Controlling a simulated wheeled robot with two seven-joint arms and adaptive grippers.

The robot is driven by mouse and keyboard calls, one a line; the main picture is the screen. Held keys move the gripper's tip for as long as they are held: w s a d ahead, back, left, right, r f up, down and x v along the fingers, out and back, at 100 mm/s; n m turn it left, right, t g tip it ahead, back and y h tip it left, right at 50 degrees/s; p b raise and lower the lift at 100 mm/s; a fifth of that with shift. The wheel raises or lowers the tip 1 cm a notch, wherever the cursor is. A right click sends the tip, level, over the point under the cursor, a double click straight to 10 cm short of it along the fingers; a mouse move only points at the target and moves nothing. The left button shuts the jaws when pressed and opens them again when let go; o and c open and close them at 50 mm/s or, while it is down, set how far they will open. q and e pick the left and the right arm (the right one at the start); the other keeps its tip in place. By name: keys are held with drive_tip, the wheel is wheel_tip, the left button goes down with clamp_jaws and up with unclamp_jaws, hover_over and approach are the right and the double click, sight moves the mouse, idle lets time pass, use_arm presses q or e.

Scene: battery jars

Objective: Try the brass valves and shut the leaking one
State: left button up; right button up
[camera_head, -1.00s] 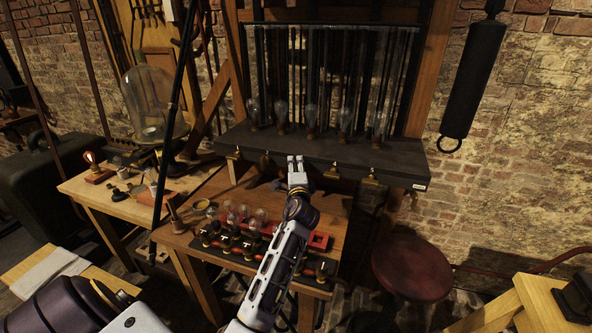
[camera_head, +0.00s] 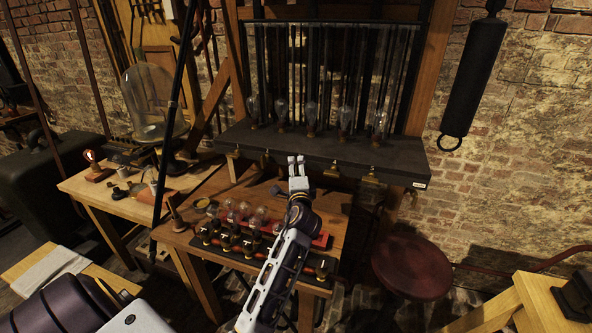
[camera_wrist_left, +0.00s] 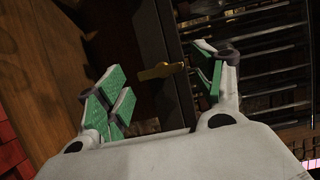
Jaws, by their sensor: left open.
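Several brass valves hang along the front edge of a dark shelf (camera_head: 400,168) in the head view. One valve (camera_head: 235,152) is at the left end, and others (camera_head: 331,172) (camera_head: 371,177) are to the right of my gripper. My left gripper (camera_head: 296,160) is just in front of the shelf edge, near the middle of the row. It is open. In the left wrist view, a brass valve (camera_wrist_left: 160,72) lies ahead between the spread green-padded fingers (camera_wrist_left: 160,90), with no clear contact. The gripper may hide a valve in the head view. I see no leak.
Glass bulbs (camera_head: 311,113) stand on the shelf before a rack of tubes. Below is a wooden bench with a red tray (camera_head: 320,240) of bulbs and a dark board of brass fittings (camera_head: 207,233). A red stool (camera_head: 412,266) stands right, a glass dome (camera_head: 150,100) left.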

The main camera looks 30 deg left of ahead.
use_arm(q)
drive_tip(key=v, duration=0.9)
idle(0.8)
